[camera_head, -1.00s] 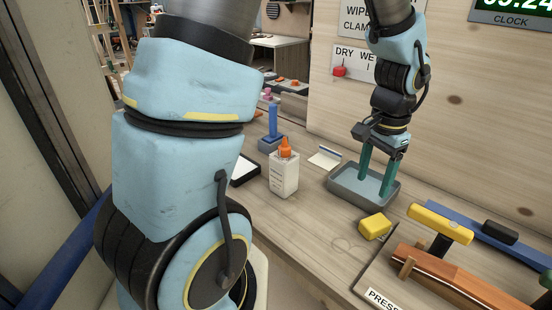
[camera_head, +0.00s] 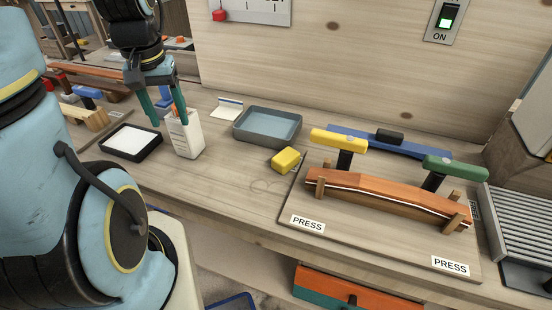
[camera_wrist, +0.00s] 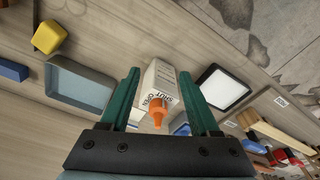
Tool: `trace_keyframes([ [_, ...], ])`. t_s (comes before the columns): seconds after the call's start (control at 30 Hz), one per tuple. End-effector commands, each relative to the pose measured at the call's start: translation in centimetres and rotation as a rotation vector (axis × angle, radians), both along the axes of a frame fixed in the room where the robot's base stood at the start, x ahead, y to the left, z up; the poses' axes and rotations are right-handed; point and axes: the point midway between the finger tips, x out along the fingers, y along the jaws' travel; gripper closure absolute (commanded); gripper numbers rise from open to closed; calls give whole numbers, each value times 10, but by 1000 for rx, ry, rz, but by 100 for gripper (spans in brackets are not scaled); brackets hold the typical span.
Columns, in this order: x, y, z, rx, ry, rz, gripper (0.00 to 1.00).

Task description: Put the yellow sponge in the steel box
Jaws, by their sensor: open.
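The yellow sponge (camera_head: 286,160) lies on the bench just in front of the steel box, to its right. The steel box (camera_head: 258,138) is a shallow grey open tray, and I see nothing in it. In the wrist view the sponge (camera_wrist: 49,38) is at the upper left and the box (camera_wrist: 80,88) is below it, left of my fingers. My gripper (camera_head: 169,123) is open, well left of the sponge and box, at the white bottle (camera_head: 187,138). In the wrist view the bottle and its orange cap show between my two green fingers; contact cannot be told.
A black-rimmed tray (camera_head: 131,142) lies left of the bottle. A small card (camera_head: 228,107) lies behind, left of the box. The clamping board with a curved wooden piece (camera_head: 385,192) and yellow and green handles fills the right. Bare bench lies between bottle and sponge.

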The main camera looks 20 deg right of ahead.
Motion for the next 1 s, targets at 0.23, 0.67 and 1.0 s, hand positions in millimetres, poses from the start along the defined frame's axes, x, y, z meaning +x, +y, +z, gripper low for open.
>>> trace_keyframes([
  [0.23, -10, -136, -29, 34, 48, -457, 38],
  [0.67, -64, -244, -44, 75, 89, -832, 38],
  [1.0, -64, -244, -89, 75, 89, -832, 38],
])
